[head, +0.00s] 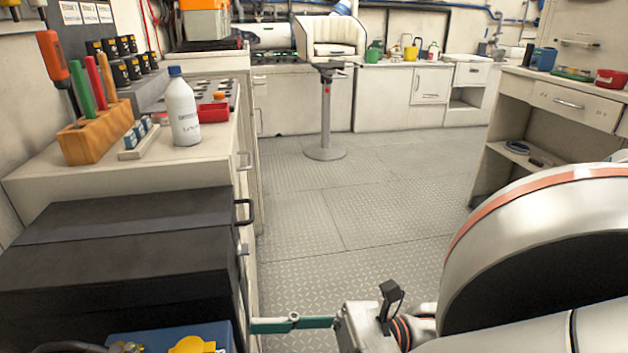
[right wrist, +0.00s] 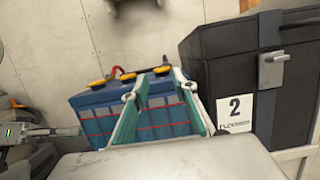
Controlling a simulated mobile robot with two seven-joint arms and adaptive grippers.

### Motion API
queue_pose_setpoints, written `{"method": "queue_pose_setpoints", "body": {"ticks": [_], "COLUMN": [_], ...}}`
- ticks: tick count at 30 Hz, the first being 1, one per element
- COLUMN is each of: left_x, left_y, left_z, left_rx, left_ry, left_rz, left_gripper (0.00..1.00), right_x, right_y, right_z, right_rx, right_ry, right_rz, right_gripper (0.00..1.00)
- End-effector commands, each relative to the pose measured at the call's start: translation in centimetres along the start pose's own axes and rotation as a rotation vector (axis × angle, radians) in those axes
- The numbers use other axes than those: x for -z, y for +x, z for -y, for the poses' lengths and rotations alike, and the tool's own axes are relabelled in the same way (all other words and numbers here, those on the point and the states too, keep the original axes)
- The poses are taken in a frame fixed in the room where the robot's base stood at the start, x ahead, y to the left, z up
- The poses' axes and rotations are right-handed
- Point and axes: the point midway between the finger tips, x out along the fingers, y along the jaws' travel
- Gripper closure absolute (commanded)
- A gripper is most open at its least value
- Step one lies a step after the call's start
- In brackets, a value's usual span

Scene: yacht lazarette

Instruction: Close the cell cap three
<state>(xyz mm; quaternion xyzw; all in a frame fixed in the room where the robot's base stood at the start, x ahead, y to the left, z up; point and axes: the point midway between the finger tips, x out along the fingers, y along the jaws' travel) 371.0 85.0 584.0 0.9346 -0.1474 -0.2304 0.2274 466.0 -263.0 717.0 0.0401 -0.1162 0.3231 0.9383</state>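The blue battery (head: 222,333) is cut off by the bottom edge of the head view, with one yellow cap (head: 192,345) on top. In the right wrist view the battery (right wrist: 92,112) shows its blue case with red lines. A row of three yellow caps (right wrist: 128,76) runs along its top; whether each is open or closed is not clear. My right gripper (right wrist: 158,80) has its two teal fingers spread, with nothing between them, in front of the battery. In the head view one finger of my right gripper (head: 290,323) points left at the battery.
Black cases (head: 120,240) stand beside the battery; a black box marked 2 (right wrist: 235,85) is right of it. The counter holds a white bottle (head: 182,108) and a screwdriver block (head: 95,132).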

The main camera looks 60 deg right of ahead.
Motion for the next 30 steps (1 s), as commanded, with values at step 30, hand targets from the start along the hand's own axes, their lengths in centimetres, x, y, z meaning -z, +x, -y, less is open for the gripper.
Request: {"method": "queue_pose_setpoints", "body": {"ticks": [30], "left_x": [0.0], "left_y": [0.0], "left_z": [0.0], "left_rx": [0.000], "left_ry": [0.000], "left_rz": [0.000], "left_gripper": [0.41], "right_x": [0.0], "right_y": [-5.9], "right_z": [0.0], "right_rx": [0.000], "right_ry": [-0.002], "right_rz": [0.001], "right_gripper": [0.72]}}
